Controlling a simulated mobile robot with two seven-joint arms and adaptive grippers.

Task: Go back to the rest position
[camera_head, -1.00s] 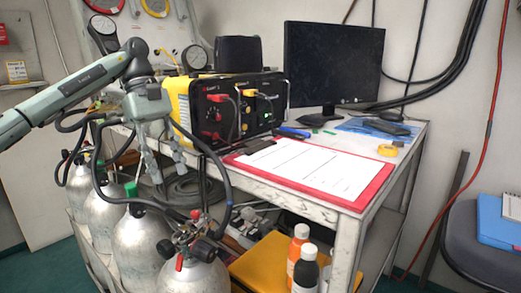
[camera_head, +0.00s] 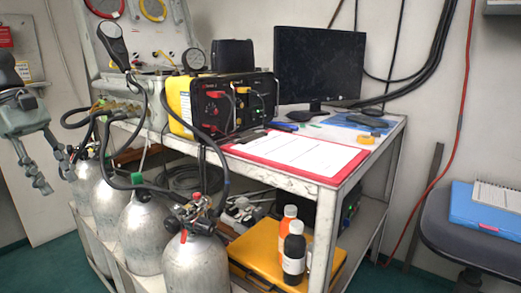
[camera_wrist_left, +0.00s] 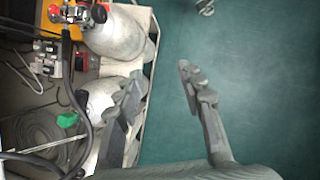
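My left gripper (camera_head: 57,184) hangs at the left edge of the head view, fingers pointing down, left of the air cylinders. Its two fingers are spread with nothing between them. In the left wrist view the open fingers (camera_wrist_left: 163,72) show above the green floor, with the left finger overlapping the cylinder rack's edge in the picture. I cannot tell whether that finger touches the rack. My right gripper is not visible in the head view.
Several silver cylinders (camera_head: 195,262) stand in a rack left of the bench. The bench holds a yellow-black air panel box (camera_head: 225,104), a monitor (camera_head: 318,66) and a red clipboard (camera_head: 347,170). A chair (camera_head: 470,235) is at right.

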